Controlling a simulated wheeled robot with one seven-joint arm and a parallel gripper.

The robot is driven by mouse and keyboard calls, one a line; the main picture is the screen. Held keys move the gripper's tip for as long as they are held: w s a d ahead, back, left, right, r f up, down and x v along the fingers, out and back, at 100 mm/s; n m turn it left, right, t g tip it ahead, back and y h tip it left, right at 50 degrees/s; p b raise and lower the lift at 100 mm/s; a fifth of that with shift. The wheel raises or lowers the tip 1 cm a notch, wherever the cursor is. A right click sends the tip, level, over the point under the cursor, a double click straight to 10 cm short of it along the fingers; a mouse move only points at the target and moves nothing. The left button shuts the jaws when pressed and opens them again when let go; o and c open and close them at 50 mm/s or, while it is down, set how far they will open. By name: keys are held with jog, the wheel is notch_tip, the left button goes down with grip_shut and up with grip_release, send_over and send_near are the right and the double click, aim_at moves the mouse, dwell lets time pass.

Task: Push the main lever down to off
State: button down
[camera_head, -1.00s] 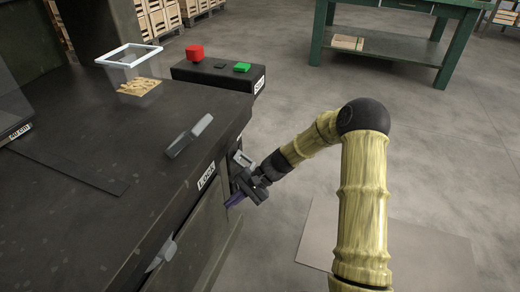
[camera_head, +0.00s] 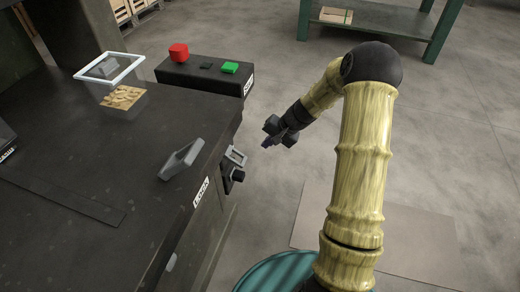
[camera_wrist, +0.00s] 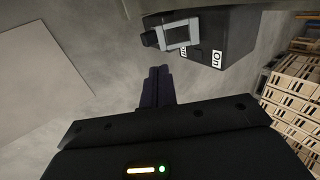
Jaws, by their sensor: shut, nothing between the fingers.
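The main lever (camera_head: 236,156) is a light grey loop handle on the side of the dark machine, near its front right corner, with a black part (camera_head: 233,178) below it. In the wrist view a grey handle (camera_wrist: 178,35) shows on a dark box face with a white "On" label (camera_wrist: 217,58) beside it. I cannot tell for sure whether the lever is up or down. My gripper (camera_head: 267,143) is to the right of the lever, apart from it, in free air. Its fingers (camera_wrist: 158,72) are closed together and empty in the wrist view.
A control box with a red button (camera_head: 178,52) and a green button (camera_head: 229,68) stands at the machine top's far edge. Open floor lies to the right.

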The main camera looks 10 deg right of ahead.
aim_at(245, 162)
jog(key=b+x, duration=0.5)
jog(key=x, duration=0.8)
jog(key=shift+s+a+f+b, duration=0.1)
jog(key=shift+a+f+b, duration=0.1)
jog(key=shift+b, duration=0.2)
jog(key=shift+d, duration=0.15)
jog(key=shift+a+f, duration=0.25)
jog(key=shift+f, duration=0.4)
jog(key=shift+a+f, duration=0.15)
jog(key=shift+f, duration=0.1)
